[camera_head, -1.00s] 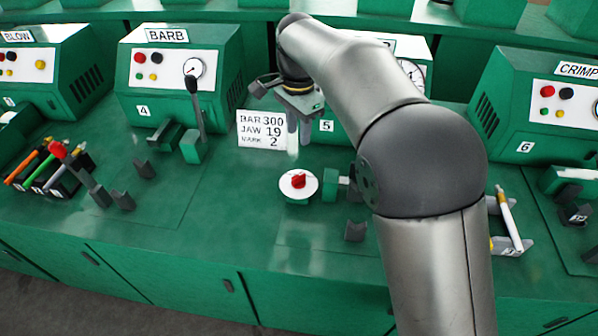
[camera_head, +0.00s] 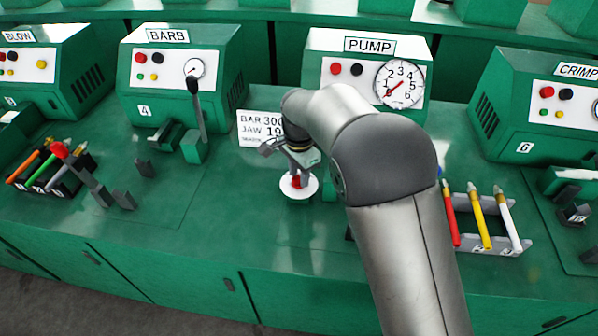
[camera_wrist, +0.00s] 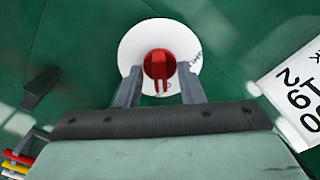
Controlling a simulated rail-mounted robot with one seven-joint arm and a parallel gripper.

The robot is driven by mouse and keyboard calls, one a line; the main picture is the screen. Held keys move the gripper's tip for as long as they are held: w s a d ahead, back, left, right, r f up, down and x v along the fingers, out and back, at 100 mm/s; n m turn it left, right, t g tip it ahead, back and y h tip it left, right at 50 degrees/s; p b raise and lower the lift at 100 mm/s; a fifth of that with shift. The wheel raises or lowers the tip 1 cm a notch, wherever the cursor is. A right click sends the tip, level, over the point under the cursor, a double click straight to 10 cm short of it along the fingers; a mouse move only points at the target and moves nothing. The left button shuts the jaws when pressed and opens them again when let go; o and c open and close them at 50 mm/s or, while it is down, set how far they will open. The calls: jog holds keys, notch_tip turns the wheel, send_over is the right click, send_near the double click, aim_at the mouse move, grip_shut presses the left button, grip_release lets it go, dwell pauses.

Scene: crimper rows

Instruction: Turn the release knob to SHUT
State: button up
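The red release knob (camera_wrist: 159,64) sits on a round white dial (camera_wrist: 133,42) on the green bench; small dark lettering at the dial's right edge is too small to read. In the head view, the knob (camera_head: 296,182) and dial (camera_head: 304,192) are partly hidden under my gripper (camera_head: 297,174). In the wrist view, my gripper (camera_wrist: 160,72) is open. Its two grey fingers stand either side of the knob, with gaps between them and it. I cannot tell how far down around the knob the fingertips reach.
The PUMP box (camera_head: 318,72) with its gauge (camera_head: 401,84) stands behind; the needle points lower left. A white number card (camera_head: 254,125) lies behind my gripper. A rack (camera_head: 515,246) with red, yellow and white markers is at right.

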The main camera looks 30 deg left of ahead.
grip_shut()
jog(key=shift+n, duration=0.3)
jog(key=n, duration=0.4)
jog(key=shift+b, duration=0.35)
jog(key=n, duration=0.4)
jog(key=shift+n, duration=0.4)
jog(key=n, duration=0.4)
jog(key=shift+n, duration=2.2)
